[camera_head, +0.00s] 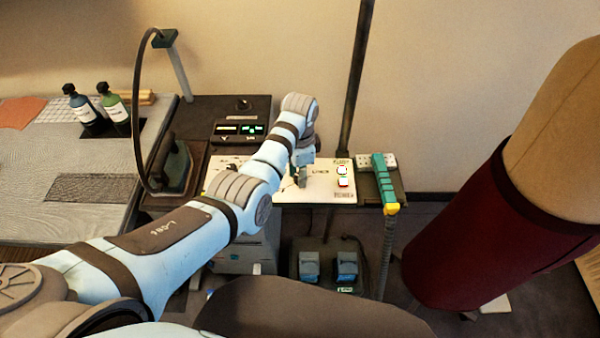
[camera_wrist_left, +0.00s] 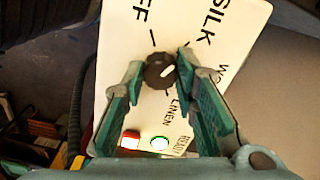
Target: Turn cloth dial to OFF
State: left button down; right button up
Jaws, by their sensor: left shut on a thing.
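The cloth dial (camera_wrist_left: 157,71) is a dark round knob with a white mark on a cream panel (camera_head: 330,183). In the left wrist view, the panel carries a partly cut-off label ending in "FF", with SILK, a cut-off "WO", LINEN and READY. The white mark lies on the knob's right half, away from the "FF" tick. My left gripper (camera_wrist_left: 161,66) is shut on the dial, one finger on each side. In the head view, my left gripper (camera_head: 301,180) reaches down to the panel and hides the dial. My right gripper is not in view.
A red-and-white light (camera_wrist_left: 130,142) and a green-ringed light (camera_wrist_left: 159,143) are on the panel. An iron (camera_head: 173,165) stands left, near a display box (camera_head: 239,131). Pedals (camera_head: 327,266) lie below.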

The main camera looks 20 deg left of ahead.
pick_arm(q)
jog(key=n, duration=0.5)
jog(key=shift+w, duration=0.1)
jog(key=n, duration=0.5)
jog(key=shift+r, duration=0.1)
dwell(0.5)
jog(key=c, duration=1.3)
grip_release()
notch_tip(320, 180, up, 7)
jog(key=shift+r, duration=0.2)
